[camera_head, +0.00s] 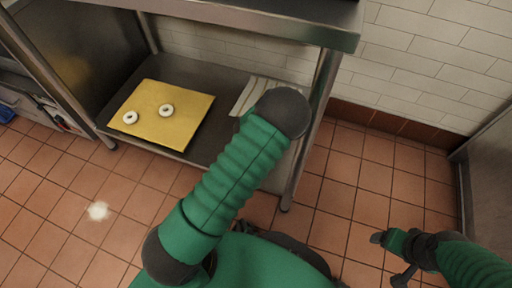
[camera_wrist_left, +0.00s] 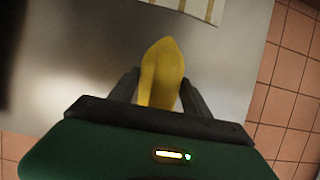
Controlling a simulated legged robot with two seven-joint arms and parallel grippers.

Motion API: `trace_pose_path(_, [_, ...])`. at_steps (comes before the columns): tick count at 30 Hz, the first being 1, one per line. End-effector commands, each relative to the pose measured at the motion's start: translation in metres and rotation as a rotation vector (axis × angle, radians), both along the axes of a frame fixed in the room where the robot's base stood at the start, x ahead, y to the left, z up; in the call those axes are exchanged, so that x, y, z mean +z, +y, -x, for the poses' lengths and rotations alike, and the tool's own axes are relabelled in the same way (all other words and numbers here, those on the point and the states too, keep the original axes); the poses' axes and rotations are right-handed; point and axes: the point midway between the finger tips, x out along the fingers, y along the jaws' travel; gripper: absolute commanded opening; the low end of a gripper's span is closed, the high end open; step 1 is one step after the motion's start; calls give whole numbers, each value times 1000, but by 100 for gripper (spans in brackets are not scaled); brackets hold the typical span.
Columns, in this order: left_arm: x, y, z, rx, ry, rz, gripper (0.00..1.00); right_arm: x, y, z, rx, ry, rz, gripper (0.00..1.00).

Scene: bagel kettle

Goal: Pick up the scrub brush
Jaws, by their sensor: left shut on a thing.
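A yellow, tapered piece, taken to be the scrub brush (camera_wrist_left: 163,62), stands between the fingers of my left gripper (camera_wrist_left: 159,82) in the left wrist view. My left gripper is shut on it. Only this yellow part shows, and no bristles can be made out. Behind it is a grey metal surface. In the head view, my left forearm covers the left gripper and the brush. My right gripper (camera_head: 390,258) is at the lower right of the head view, over the tiled floor.
A steel table (camera_head: 230,15) has a lower shelf (camera_head: 215,130) holding a yellow board (camera_head: 150,95) with two white rings (camera_head: 166,110). A striped cloth (camera_head: 245,98) lies on the shelf's right. A table leg (camera_head: 312,135) stands beside my left arm. The tiled floor (camera_head: 340,185) is clear.

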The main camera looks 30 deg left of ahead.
Motion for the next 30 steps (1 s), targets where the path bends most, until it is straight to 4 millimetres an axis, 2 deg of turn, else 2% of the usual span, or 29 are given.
trace_pose_path(7, [9,0,0,0,-1,0,11,8,0,0,0,0,0,77])
trace_pose_path(15, [44,0,0,-1,0,0,11,41,0,0,0,0,0,77])
trace_pose_path(17, [37,-1,12,-1,6,0,11,37,0,0,0,-1,0,77])
trace_pose_path(20, [40,-2,35,1,6,-1,11,41,0,0,0,0,0,77])
trace_pose_path(30, [51,-3,130,1,8,-2,11,71,0,0,0,0,0,77])
